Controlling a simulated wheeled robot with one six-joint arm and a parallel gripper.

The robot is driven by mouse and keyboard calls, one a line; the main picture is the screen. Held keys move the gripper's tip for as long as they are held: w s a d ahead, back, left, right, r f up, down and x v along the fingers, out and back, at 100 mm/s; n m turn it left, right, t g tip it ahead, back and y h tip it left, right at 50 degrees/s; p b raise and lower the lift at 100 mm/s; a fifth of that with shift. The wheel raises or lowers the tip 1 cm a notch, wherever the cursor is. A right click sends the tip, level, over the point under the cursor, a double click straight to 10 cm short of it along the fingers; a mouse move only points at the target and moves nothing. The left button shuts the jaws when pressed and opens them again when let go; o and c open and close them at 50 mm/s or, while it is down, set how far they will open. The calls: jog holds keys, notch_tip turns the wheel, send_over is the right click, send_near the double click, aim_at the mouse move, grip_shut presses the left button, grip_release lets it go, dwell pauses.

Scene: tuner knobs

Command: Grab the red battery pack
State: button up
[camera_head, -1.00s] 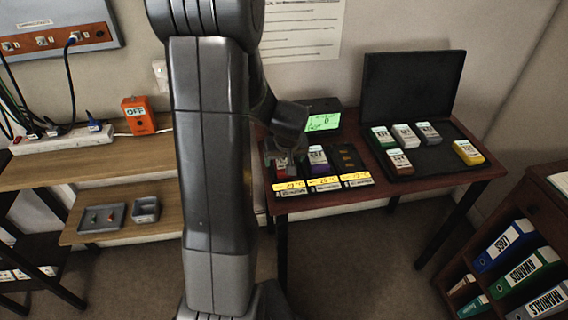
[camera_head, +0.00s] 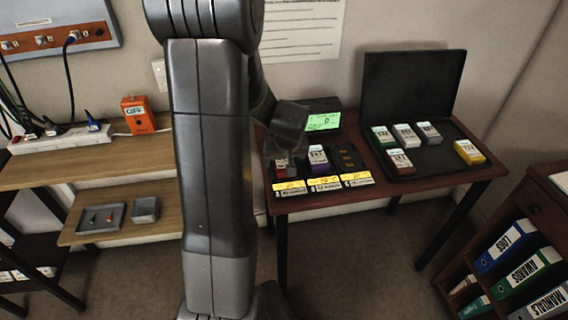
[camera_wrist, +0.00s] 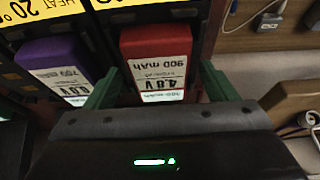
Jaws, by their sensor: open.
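The red battery pack (camera_wrist: 156,42) stands in the leftmost slot of the charger on the dark red table. It carries a white label reading 4.8 V and 900 mAh. In the head view the red pack (camera_head: 282,171) is mostly hidden below my gripper (camera_head: 286,150). In the wrist view my gripper (camera_wrist: 161,70) is open, with one green finger on each side of the red pack. I cannot tell whether the fingers touch it.
A purple pack (camera_wrist: 58,66) stands in the adjacent slot, close to one finger. The third slot (camera_head: 346,157) is empty. A black case (camera_head: 440,150) with several packs lies to the right. A green-lit display (camera_head: 323,121) stands behind the charger.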

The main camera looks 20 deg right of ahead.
jog(key=c, duration=1.1)
jog(key=shift+r, duration=0.1)
jog(key=shift+c, duration=0.2)
